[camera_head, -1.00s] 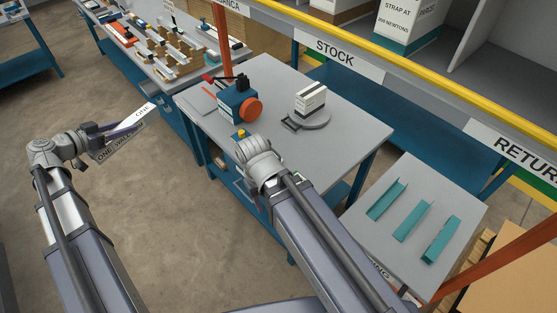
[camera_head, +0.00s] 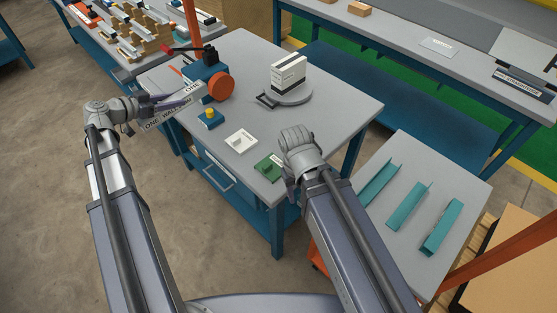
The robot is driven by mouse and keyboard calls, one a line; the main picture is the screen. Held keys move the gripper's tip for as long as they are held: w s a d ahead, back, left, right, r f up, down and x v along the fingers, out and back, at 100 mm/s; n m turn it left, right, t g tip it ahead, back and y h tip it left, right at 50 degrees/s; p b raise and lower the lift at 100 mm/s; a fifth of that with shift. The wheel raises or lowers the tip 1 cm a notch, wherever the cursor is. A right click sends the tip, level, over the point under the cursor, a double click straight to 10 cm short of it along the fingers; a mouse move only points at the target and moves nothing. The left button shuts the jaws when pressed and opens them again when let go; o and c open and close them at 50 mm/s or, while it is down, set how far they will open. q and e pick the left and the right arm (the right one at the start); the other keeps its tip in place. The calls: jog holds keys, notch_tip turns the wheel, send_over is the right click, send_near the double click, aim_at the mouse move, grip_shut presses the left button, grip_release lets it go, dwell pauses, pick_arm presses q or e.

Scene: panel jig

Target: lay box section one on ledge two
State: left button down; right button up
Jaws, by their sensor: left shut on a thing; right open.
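Box section one (camera_head: 178,112), a pale bar with "ONE" printed on it, is held by my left gripper (camera_head: 137,106). No ledge marked two is readable. Several teal angled pieces (camera_head: 408,206) lie on the grey side table at right.
The grey bench (camera_head: 335,115) carries a blue machine with an orange wheel (camera_head: 221,88), a yellow-topped button (camera_head: 210,115), a white square (camera_head: 240,141), a green block (camera_head: 268,166) and a boxed item on a round plate (camera_head: 289,77). Wooden racks (camera_head: 135,42) stand at the back left.

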aim_at(177, 110)
pick_arm(q)
jog(key=f+b, duration=0.1)
jog(key=f, duration=0.1)
jog(key=f+b, duration=0.1)
jog(key=f, duration=0.1)
jog(key=shift+w+d+f+b, duration=0.15)
jog(key=shift+d+f+b, duration=0.05)
jog(key=shift+b, duration=0.1)
jog(key=w+d+f+b, duration=0.1)
jog(key=d+f+b, duration=0.3)
jog(key=d, duration=1)
jog(key=w+d+f+b, duration=0.2)
jog(key=d+f+b, duration=0.1)
jog(key=d, duration=1)
jog(key=shift+m+h, duration=0.3)
jog(key=f+b, duration=1)
jog(key=shift+s+f, duration=0.15)
jog(key=shift+s, duration=0.1)
pick_arm(e)
notch_tip(177, 110, down, 22)
jog(key=shift+r, duration=0.15)
pick_arm(q)
jog(key=shift+f+b, duration=0.1)
jog(key=shift+b, duration=0.2)
pick_arm(e)
jog(key=shift+d, duration=0.1)
pick_arm(q)
jog(key=shift+f, duration=0.15)
jog(key=shift+c, duration=1.6)
grip_release()
